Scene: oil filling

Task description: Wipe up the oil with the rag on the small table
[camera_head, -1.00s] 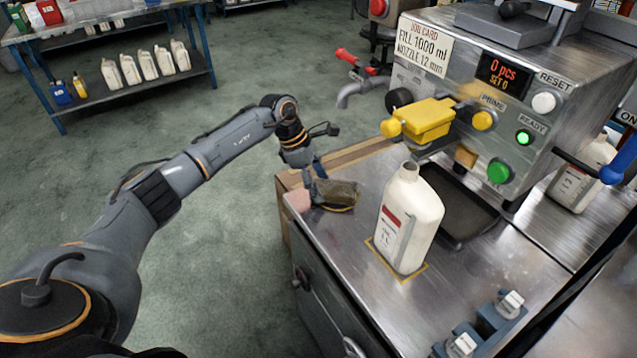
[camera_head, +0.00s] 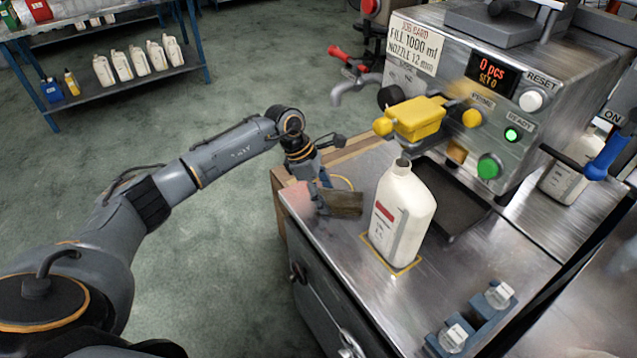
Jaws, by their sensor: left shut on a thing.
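My left gripper (camera_head: 322,200) reaches over the left back corner of the steel tabletop (camera_head: 335,246) and is shut on a grey-brown rag (camera_head: 345,204). The rag is low, at or just above the surface. A thin yellow curved line (camera_head: 346,183) shows just behind the rag. I cannot clearly make out any oil; the rag and gripper cover part of that corner. My right gripper is not in view.
A white bottle (camera_head: 400,218) stands upright right of the rag, on a yellow-outlined spot, below the filling machine's yellow part (camera_head: 415,119). A dark tray (camera_head: 452,200) lies behind it. Blue blocks with clear pieces (camera_head: 487,308) are at the front right.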

